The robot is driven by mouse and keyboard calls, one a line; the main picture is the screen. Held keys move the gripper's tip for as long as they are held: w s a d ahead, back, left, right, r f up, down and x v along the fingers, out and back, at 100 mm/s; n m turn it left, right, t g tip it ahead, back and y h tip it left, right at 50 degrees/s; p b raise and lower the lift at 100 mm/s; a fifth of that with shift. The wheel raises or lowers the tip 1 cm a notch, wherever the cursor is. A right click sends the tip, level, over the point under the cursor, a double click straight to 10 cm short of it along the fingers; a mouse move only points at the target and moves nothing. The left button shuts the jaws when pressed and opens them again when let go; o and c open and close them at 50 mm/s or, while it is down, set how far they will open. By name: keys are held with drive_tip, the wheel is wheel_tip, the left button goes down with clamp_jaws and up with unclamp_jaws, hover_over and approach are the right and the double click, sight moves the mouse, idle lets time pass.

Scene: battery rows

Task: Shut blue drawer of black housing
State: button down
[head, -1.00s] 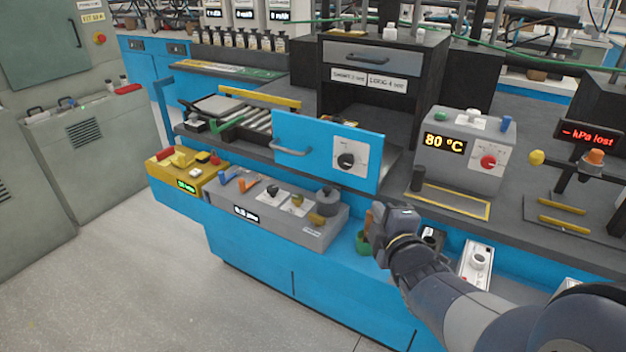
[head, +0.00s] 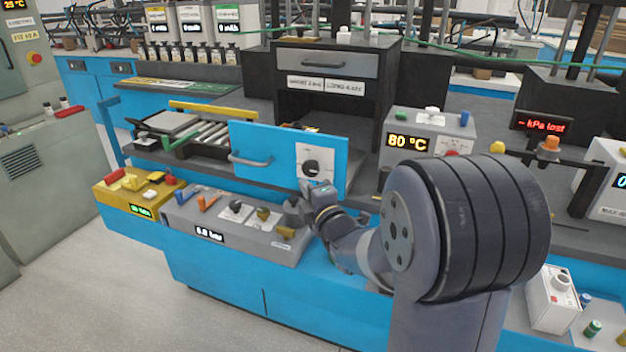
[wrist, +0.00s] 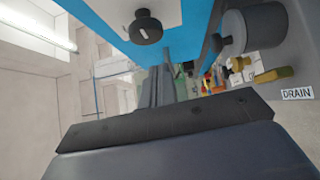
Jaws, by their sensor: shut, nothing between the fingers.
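The blue drawer front (head: 275,146) stands out ahead of the black housing (head: 388,85), so the drawer is open. The front carries a grey bar handle (head: 250,161) on its left and a white panel with a black knob (head: 311,167) on its right. My gripper (head: 307,188) is shut and empty, at the lower right of the front, just below the knob. In the wrist view the knob (wrist: 146,28) and panel are above my gripper's fingers (wrist: 158,85). I cannot tell whether the fingers touch the front.
A grey control box (head: 238,222) with knobs lies below the drawer, and a yellow box (head: 140,192) is to its left. A roller conveyor (head: 205,133) is left of the housing. A heater box reading 80 °C (head: 408,142) is on the right.

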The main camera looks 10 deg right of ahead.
sight(306, 172)
drive_tip(key=shift+w+d, duration=1.15)
drive_tip(key=shift+w, duration=0.15)
drive_tip(key=w+d, duration=0.2)
drive_tip(key=w, duration=0.1)
drive_tip(key=w+d, duration=0.3)
drive_tip(key=w, duration=0.1)
drive_tip(key=w+d+b, duration=0.1)
drive_tip(key=w+d, duration=0.1)
drive_tip(key=w, duration=0.1)
drive_tip(key=shift+w+d, duration=0.4)
